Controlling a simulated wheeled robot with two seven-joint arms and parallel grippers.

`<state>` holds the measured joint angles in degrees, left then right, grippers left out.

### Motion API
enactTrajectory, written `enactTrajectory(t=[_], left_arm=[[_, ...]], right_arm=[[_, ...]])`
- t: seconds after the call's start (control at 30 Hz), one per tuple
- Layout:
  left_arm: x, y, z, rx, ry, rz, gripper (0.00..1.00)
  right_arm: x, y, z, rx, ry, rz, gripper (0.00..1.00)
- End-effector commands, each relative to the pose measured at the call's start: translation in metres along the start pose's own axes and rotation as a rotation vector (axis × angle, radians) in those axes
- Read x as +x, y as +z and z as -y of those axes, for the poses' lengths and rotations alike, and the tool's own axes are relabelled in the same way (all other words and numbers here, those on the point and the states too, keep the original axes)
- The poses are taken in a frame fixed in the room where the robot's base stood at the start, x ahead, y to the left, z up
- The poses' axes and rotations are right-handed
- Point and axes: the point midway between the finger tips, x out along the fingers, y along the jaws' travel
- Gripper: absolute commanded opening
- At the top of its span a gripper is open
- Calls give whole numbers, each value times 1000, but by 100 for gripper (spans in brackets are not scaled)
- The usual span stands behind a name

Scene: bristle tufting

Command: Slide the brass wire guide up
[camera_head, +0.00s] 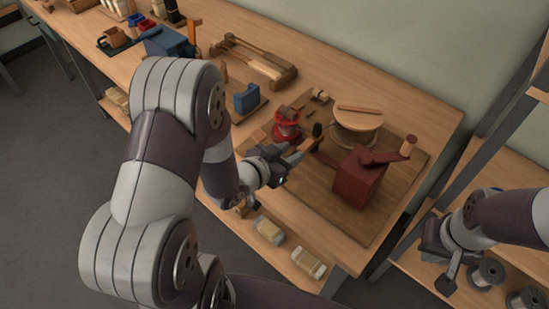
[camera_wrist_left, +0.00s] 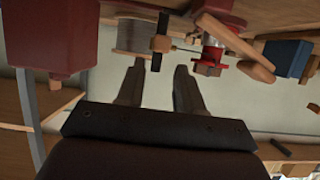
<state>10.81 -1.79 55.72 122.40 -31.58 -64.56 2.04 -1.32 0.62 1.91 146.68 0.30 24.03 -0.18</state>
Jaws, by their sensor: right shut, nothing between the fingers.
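The brass wire guide (camera_wrist_left: 161,43) shows in the left wrist view as a small brass block on a dark upright rod, with a thin wire running from it towards the red fixture (camera_wrist_left: 214,52). In the head view it appears as a small dark shape (camera_head: 317,130) between the red fixture (camera_head: 286,125) and the wire spool (camera_head: 356,124). My left gripper (camera_wrist_left: 158,67) is open and empty, its fingers apart, the guide showing just beyond the gap between their tips. In the head view my left gripper (camera_head: 284,158) is beside the red fixture. My right gripper (camera_head: 446,284) is shut and empty, away at the right.
A dark red crank box (camera_head: 357,178) with a wooden handle stands right of the guide. A blue block (camera_head: 246,99) and a wooden rack (camera_head: 255,64) are further left on the bench. A shelf unit with wire spools (camera_head: 487,273) is at the right.

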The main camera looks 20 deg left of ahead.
Motion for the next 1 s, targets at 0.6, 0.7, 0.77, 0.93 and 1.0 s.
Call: enactTrajectory(t=[0.6,0.7,0.77,0.93,1.0], left_arm=[[-73,-1,0,2,1,-3,36],[-73,-1,0,2,1,-3,36],[-73,-1,0,2,1,-3,36],[-73,3,0,2,0,17,36],[-75,24,4,-10,-23,117,36]], right_arm=[[-8,-1,0,0,0,0,0],[-8,-1,0,0,0,0,0],[-8,-1,0,0,0,0,0],[-8,-1,0,0,0,0,0],[-8,-1,0,0,0,0,0]])
